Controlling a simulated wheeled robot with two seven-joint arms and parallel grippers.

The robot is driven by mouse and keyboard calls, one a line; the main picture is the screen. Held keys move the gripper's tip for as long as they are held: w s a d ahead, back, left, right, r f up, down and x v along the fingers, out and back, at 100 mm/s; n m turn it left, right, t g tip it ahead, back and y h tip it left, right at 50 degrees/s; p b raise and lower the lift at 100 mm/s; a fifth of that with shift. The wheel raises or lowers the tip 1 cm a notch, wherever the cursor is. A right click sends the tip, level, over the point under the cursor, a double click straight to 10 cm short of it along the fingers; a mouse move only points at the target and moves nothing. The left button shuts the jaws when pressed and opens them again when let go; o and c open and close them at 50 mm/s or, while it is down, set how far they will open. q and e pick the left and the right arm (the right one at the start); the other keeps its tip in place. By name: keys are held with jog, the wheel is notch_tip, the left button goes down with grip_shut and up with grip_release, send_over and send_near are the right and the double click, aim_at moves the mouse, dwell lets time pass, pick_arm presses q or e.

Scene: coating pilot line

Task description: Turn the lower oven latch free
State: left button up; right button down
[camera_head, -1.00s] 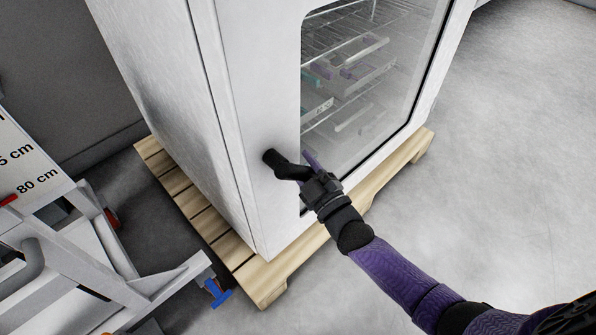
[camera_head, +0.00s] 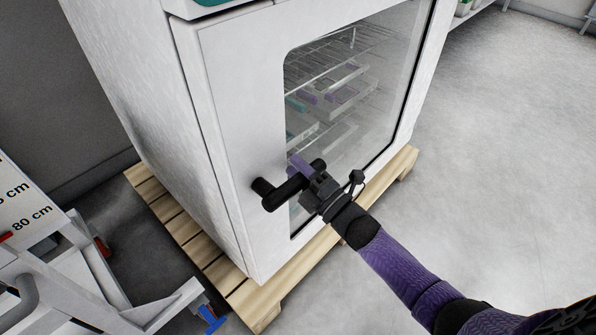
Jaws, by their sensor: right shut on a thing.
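The lower oven latch (camera_head: 278,196) is a black handle on the front of the white oven door (camera_head: 232,110), low and near the door's left edge. Its round hub is against the door, and its bar points to the right and slightly up. My right gripper (camera_head: 301,184) comes in from the lower right and is shut on the latch bar. The gripper hides part of the bar and the lower corner of the door window. The door looks closed against the oven body. My left gripper is not in view.
The oven stands on a wooden pallet (camera_head: 196,244). Trays and wire racks (camera_head: 338,58) show through the door glass. A white wheeled trolley (camera_head: 88,268) stands close at the left. The grey floor (camera_head: 500,150) at the right is clear.

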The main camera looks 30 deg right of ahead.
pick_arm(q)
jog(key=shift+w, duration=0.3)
pick_arm(e)
jog(key=shift+r+n, duration=0.25)
jog(key=shift+n, duration=0.15)
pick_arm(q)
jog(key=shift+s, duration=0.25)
pick_arm(e)
jog(key=c, duration=0.6)
grip_release()
pick_arm(q)
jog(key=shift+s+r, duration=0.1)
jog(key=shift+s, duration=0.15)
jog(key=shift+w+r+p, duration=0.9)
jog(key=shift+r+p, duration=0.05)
jog(key=shift+p, duration=0.3)
pick_arm(e)
jog(key=v, duration=1)
jog(key=shift+d, duration=0.1)
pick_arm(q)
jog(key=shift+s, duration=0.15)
